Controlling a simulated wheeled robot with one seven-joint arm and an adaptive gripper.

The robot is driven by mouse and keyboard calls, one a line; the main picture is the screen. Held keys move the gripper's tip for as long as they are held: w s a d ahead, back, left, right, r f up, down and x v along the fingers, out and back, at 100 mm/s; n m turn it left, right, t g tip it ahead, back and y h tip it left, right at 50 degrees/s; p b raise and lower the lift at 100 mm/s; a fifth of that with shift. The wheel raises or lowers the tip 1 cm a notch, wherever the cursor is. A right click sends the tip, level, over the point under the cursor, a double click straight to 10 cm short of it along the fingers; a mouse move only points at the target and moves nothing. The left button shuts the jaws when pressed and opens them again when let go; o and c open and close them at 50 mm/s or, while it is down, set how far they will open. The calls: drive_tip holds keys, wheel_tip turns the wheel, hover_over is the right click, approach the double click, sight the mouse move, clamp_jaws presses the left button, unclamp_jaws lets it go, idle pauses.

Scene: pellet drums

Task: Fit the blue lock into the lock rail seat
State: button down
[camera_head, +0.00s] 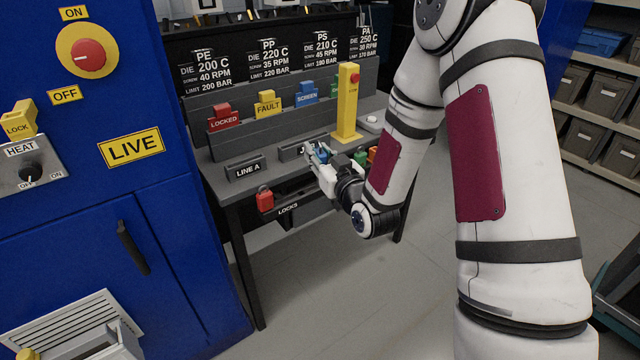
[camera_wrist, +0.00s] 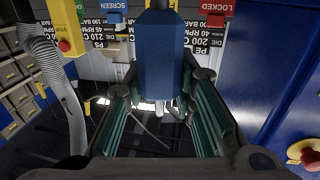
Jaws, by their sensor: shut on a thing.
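My gripper (camera_head: 318,156) is at the front of the grey bench, shut on the blue lock (camera_head: 323,155). In the wrist view the blue lock (camera_wrist: 162,65) stands between the two green-padded fingers. The dark lock rail (camera_head: 289,209), marked LOCKS, runs along the bench front below my gripper. A red lock (camera_head: 265,199) sits at its left end. A green lock (camera_head: 360,157) and an orange one (camera_head: 372,153) show right of my gripper. My gripper and wrist hide the middle of the rail, so its seats cannot be made out.
LINE A (camera_head: 245,169) is a label block on the bench, beside a partly hidden one. Behind are LOCKED (camera_head: 224,119), FAULT (camera_head: 267,105) and SCREEN (camera_head: 306,95) tags and a yellow post (camera_head: 347,103). A blue cabinet (camera_head: 165,220) stands close at the left. Floor in front is clear.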

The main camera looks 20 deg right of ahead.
drive_tip(key=w+d+f+n+y+b, duration=0.2)
drive_tip(key=f+b, duration=0.7)
drive_tip(key=b, duration=0.9)
drive_tip(key=shift+w+d+g+y, duration=0.15)
drive_tip(key=shift+w+g+y, duration=0.15)
drive_tip(key=shift+w+y, duration=0.3)
drive_tip(key=shift+w, duration=0.1)
drive_tip(key=w+a+f+b, duration=0.2)
drive_tip(key=w+b, duration=0.1)
drive_tip(key=w, duration=0.2)
drive_tip(key=w+a+f+b, duration=0.1)
drive_tip(key=w+b, duration=0.2)
drive_tip(key=w, duration=0.3)
drive_tip(key=shift+w+a+f, duration=0.15)
drive_tip(key=shift+a+f, duration=0.2)
drive_tip(key=shift+f+b, duration=0.1)
drive_tip(key=shift+b, duration=0.6)
drive_tip(key=shift+f+b, duration=2.2)
drive_tip(key=shift+f, duration=0.2)
